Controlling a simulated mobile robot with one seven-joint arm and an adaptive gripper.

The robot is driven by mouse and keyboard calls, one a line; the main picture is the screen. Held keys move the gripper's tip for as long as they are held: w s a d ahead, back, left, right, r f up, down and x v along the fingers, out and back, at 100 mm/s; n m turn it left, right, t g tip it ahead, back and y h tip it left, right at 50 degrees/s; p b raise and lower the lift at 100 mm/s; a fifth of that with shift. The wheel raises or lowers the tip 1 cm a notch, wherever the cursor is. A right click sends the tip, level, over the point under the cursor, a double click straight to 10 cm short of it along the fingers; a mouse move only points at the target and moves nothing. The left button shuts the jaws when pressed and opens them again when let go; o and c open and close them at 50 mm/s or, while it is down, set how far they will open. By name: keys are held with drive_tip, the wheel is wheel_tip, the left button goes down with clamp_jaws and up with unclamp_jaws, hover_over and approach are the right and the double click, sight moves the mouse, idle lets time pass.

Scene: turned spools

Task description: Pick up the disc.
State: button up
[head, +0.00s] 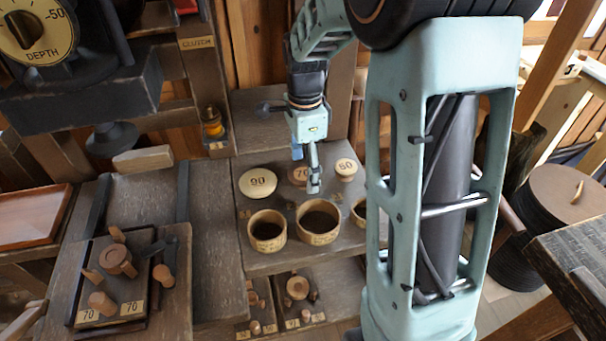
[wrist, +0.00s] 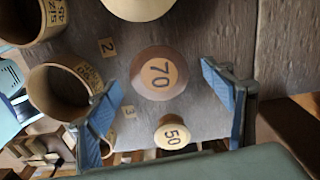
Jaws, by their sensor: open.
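Three round discs stand on the grey wooden shelf. The brown disc marked 70 (wrist: 158,74) shows in the wrist view between my two blue-padded fingers; in the head view this disc (head: 299,174) is partly hidden behind my gripper. The pale disc marked 90 (head: 258,183) is left of it, and the small disc marked 50 (head: 346,168) is right of it. In the wrist view, the 50 disc (wrist: 173,132) lies below the 70 disc, and the 90 disc (wrist: 141,5) is cut off at the top. My gripper (head: 313,183) is open and empty over the 70 disc.
Round wooden cups (head: 319,222), (head: 267,231) stand in front of the discs, with another partly behind my arm. A dark tray with turned pieces and 70 labels (head: 107,305) is at lower left. More turned pieces lie on a lower shelf (head: 298,288).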

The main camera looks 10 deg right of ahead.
drive_tip(key=shift+c, duration=0.2)
drive_tip(key=c, duration=0.9)
drive_tip(key=shift+c, duration=0.2)
